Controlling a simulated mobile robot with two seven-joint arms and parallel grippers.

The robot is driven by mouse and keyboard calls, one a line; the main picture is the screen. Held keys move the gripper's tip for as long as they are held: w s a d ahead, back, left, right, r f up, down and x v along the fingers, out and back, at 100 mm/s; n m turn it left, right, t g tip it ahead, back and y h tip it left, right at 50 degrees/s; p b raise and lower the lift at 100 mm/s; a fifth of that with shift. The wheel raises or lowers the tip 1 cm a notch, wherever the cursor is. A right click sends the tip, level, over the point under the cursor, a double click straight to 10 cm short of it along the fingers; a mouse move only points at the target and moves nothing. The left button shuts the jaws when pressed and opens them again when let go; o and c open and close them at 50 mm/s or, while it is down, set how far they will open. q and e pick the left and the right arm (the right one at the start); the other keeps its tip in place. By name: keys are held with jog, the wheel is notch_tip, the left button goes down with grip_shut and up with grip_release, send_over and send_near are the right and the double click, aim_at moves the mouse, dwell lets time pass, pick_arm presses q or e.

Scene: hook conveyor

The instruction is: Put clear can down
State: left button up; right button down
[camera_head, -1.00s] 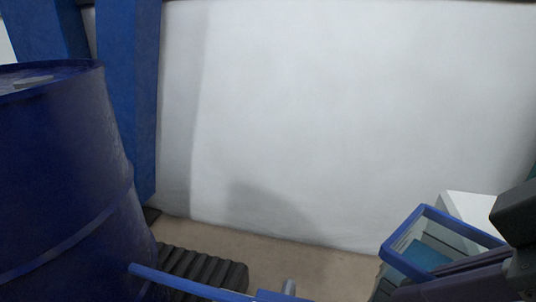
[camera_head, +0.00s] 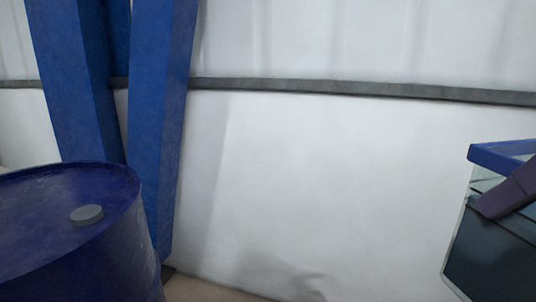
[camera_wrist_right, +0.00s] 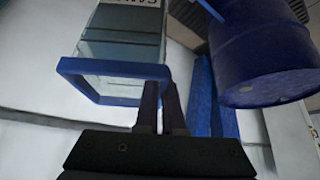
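The clear can (camera_head: 462,238), a see-through box with a blue rim, is at the right edge of the head view, partly cut off. In the right wrist view the clear can (camera_wrist_right: 112,68) shows its blue rim close to my gripper and its body stretching away. My right gripper (camera_wrist_right: 161,95) has its two dark fingers close together at the rim's side, shut on the can's wall. In the head view a dark finger of my right gripper (camera_head: 512,190) lies across the can. The can is held in the air. My left gripper is out of view.
A blue drum (camera_head: 60,230) with a grey cap stands at lower left; the drum (camera_wrist_right: 262,60) also shows in the wrist view. Blue posts (camera_head: 160,120) rise behind it. A white wall (camera_head: 320,170) with a grey rail fills the back. No clear set-down surface shows.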

notch_tip(320, 180, up, 31)
jog(key=s+n+g+y+p, duration=0.2)
jog(key=n+p, duration=0.6)
jog(key=p, duration=1.9)
jog(key=shift+a+n+g+y+p, duration=0.15)
jog(key=shift+n+g+y+p, duration=0.15)
jog(key=shift+y, duration=0.7)
jog(key=shift+d+f, duration=0.15)
jog(key=shift+d, duration=0.05)
